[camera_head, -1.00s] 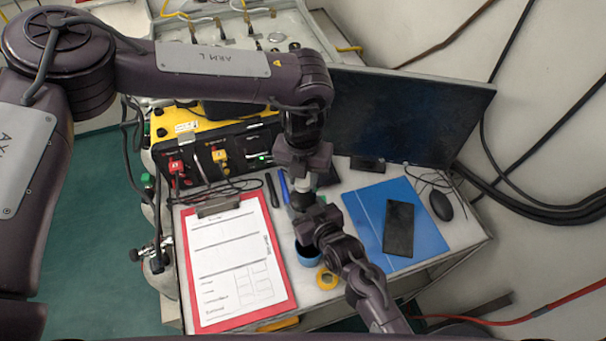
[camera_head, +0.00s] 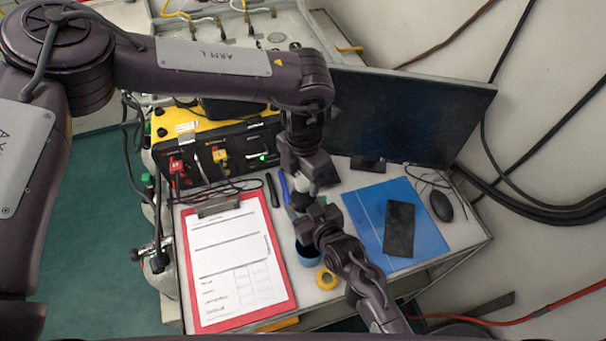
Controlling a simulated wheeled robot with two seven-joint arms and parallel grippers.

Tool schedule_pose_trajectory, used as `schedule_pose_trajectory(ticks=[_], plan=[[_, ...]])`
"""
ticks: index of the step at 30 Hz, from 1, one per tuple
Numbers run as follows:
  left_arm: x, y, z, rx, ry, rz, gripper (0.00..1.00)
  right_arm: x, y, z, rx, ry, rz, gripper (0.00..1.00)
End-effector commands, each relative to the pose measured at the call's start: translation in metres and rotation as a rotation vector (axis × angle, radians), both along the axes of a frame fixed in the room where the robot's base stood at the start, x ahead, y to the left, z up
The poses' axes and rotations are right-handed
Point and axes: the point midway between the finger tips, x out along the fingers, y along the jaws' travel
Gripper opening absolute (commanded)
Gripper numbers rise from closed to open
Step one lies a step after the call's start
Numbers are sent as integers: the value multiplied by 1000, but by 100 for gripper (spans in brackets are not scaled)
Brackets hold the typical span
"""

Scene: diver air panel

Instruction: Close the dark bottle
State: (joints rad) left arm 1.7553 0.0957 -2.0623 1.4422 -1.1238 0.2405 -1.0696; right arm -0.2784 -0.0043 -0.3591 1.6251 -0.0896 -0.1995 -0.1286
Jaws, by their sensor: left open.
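My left gripper (camera_head: 303,182) points straight down over the table, left of the monitor, and its jaws are open. A small pale piece, perhaps a cap, shows between its fingers. Directly below is a dark rounded shape (camera_head: 299,199), which looks like the top of the dark bottle. It is mostly hidden by both grippers. My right gripper (camera_head: 308,211) reaches in from the lower right and lies at the dark shape, below the left one. Its fingertips are too hidden to tell whether they are shut on it.
A red clipboard (camera_head: 290,288) lies to the left. A blue cup (camera_head: 307,256) and a yellow tape roll (camera_head: 327,279) stand near the front edge. A blue folder (camera_head: 429,236) with a black phone (camera_head: 399,228) lies right. The monitor (camera_head: 410,115) and yellow air panel (camera_head: 190,126) stand behind.

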Motion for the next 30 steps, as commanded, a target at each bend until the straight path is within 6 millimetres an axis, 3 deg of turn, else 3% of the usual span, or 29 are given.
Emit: schedule_pose_trajectory(ticks=[12,18,30], plan=[[1,0,79,-2,-4,0,57,0,0,0,-1,-1,-1,0],[1,0,108,-1,-2,1,57,0,0,0,-1,-1,-1,0],[1,0,117,-1,-1,1,57,0,0,0,-1,0,0,0]])
